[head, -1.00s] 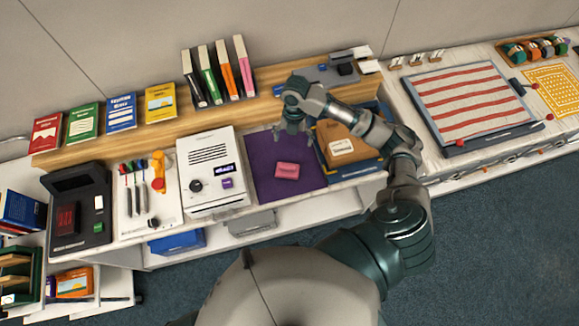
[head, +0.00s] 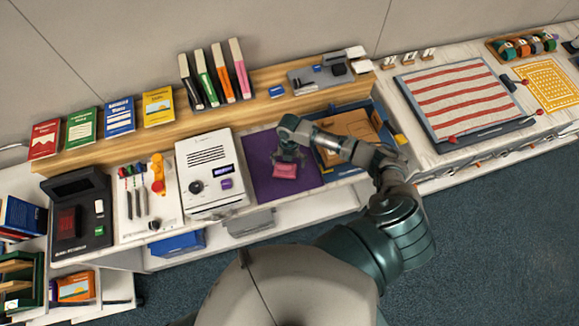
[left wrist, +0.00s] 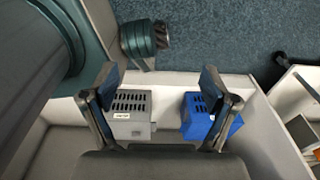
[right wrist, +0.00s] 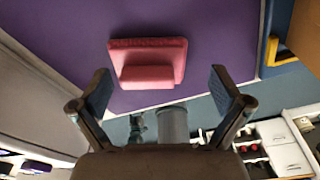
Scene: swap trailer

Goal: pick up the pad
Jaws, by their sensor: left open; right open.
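The pink pad (head: 285,171) lies on a purple mat (head: 262,186) on the bench. In the right wrist view the pad (right wrist: 148,62) shows a flat base with a raised block on it. My right gripper (head: 289,160) is over the mat, right at the pad in the head view. In the right wrist view my right gripper (right wrist: 156,92) is open, its fingers apart, with the pad ahead of the fingertips and nothing between them. My left gripper (left wrist: 158,85) is open and empty in the left wrist view, above a lower shelf; it is not seen in the head view.
A white device (head: 209,172) stands left of the mat. A blue tray (head: 338,169) with a cardboard box (head: 350,126) is on the right. The left wrist view shows a grey box (left wrist: 131,112) and a blue box (left wrist: 207,116) on the lower shelf.

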